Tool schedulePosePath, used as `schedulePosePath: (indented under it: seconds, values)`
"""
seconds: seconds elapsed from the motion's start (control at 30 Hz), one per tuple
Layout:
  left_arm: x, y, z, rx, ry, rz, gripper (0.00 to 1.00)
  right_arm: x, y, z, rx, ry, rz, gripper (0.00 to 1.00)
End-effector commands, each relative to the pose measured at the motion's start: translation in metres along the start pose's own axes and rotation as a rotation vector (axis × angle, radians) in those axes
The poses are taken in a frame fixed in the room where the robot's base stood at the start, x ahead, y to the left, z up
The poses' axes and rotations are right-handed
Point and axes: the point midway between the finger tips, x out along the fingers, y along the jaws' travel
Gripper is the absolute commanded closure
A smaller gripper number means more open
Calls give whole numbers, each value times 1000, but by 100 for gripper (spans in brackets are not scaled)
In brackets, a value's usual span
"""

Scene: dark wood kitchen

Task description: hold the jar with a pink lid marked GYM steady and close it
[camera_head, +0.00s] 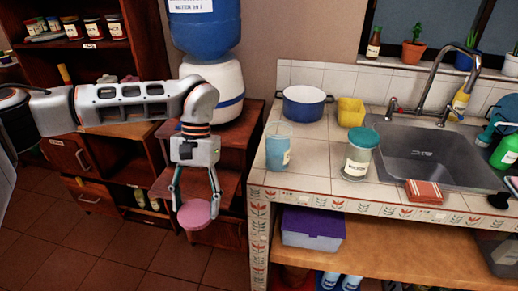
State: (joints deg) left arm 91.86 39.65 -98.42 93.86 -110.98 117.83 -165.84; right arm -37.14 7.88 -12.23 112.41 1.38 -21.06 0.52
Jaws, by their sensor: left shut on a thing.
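My left gripper (195,203) hangs downward at the left of the counter. It is shut on a round pink lid (194,216), held over the floor in front of the wooden steps, apart from any jar. A clear jar with blue contents (277,148) stands upright near the counter's left edge, to the right of my gripper. No lid shows on it, and its label is too small to read. My right gripper is not in view.
A jar with a green lid (359,154) stands right of the blue-filled jar. Behind are a blue and white pot (304,104) and a yellow container (350,112). The sink (430,152) and a reddish-brown sponge-like item (424,191) are to the right. The tiled counter's left edge is near my gripper.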

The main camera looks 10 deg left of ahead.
Motion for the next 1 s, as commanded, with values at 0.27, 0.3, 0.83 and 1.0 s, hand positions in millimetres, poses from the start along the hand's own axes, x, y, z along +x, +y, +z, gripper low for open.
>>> schedulePosePath:
  seconds: [0.27,0.3,0.83,1.0]
  values:
    - [0,0,0,1,0,0,51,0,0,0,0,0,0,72]
    - [0,0,0,1,0,0,51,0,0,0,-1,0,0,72]
    - [-36,38,-20,-378,1,161,51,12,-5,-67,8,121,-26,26]
    - [-65,69,-33,-687,0,290,51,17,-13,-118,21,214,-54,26]
